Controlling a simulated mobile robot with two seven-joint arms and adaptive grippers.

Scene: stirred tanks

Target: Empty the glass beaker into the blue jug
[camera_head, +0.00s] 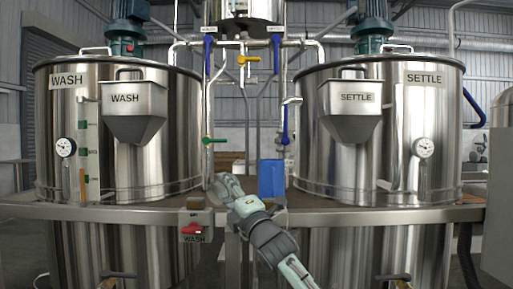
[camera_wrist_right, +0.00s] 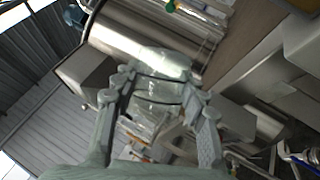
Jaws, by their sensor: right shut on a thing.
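The blue jug (camera_head: 271,178) stands on the platform between the two tanks in the head view. My right gripper (camera_head: 228,190) is just left of the jug, at about the height of the platform, and apart from it in the picture. In the right wrist view my right gripper (camera_wrist_right: 158,98) has its fingers on both sides of the clear glass beaker (camera_wrist_right: 160,88) and is shut on it. The beaker's tilt and contents are hard to tell. My left gripper is in neither view.
The WASH tank (camera_head: 75,130) stands on the left and the SETTLE tank (camera_head: 440,110) on the right, each with a steel hopper in front. Pipes with a green-handled valve (camera_head: 213,140) rise behind.

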